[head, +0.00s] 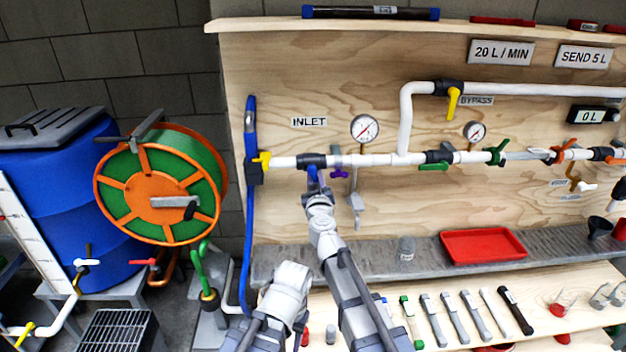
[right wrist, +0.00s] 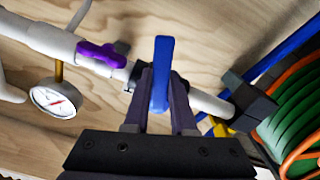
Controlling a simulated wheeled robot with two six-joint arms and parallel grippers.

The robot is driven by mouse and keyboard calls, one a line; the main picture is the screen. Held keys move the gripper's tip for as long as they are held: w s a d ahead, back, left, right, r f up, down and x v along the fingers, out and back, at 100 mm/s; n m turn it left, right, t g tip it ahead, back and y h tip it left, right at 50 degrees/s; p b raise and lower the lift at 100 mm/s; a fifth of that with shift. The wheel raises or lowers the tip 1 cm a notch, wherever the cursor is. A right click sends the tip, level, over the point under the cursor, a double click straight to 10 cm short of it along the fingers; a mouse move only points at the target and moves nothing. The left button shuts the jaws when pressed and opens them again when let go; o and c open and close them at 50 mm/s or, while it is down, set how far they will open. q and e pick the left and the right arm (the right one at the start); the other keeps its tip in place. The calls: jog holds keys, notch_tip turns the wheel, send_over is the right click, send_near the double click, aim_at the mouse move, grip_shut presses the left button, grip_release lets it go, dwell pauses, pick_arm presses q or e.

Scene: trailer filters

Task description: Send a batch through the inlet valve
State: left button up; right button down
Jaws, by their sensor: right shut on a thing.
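The inlet valve (head: 311,160) is a black body on the white pipe, right of a yellow-handled fitting and below the INLET label (head: 309,122). Its blue handle (right wrist: 161,75) stands across the pipe in the right wrist view and points down in the head view. My right gripper (head: 314,182) is shut on this handle, with its two dark fingers (right wrist: 160,95) on either side of it. The volume display (head: 592,115) reads 0 L, below a SEND 5 L sign (head: 584,57).
A purple handle (right wrist: 102,55) and a pressure gauge (head: 365,128) are close right of the inlet valve in the head view. A green hose reel (head: 160,185) and blue barrel (head: 70,200) stand left. A red tray (head: 483,246) and several tools lie below.

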jog(key=shift+d+r+n, duration=0.1)
jog(key=shift+d+n, duration=0.1)
jog(key=shift+n, duration=0.7)
jog(key=c, duration=0.7)
grip_release()
jog(key=shift+c, duration=0.2)
jog(key=s, duration=0.7)
jog(key=shift+s+d, duration=0.25)
jog(key=shift+s, duration=0.15)
